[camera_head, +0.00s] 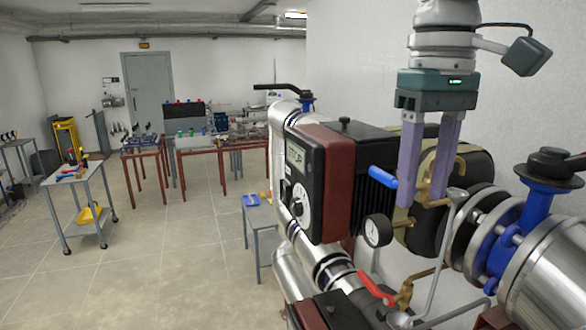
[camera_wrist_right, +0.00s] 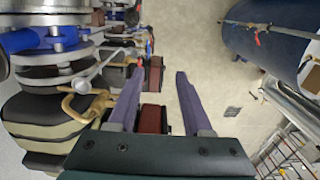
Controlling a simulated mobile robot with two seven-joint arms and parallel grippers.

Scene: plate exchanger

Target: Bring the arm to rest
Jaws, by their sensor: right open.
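My right gripper (camera_head: 422,200) hangs down in front of the pump and pipe assembly at the right of the head view. Its two purple fingers are apart with nothing seen between them. In the right wrist view the gripper (camera_wrist_right: 158,82) also shows open and empty, with the fingers spread. The brass fitting (camera_wrist_right: 84,105) is left of the fingers in the wrist view. My left gripper is not in view.
A dark red and black pump (camera_head: 325,170) and a pressure gauge (camera_head: 378,230) crowd the left of the gripper. A red-handled valve (camera_head: 375,288) is below. A blue flanged valve (camera_head: 535,225) stands at right. Open floor (camera_head: 170,270) lies at left, with a grey trolley (camera_head: 85,205).

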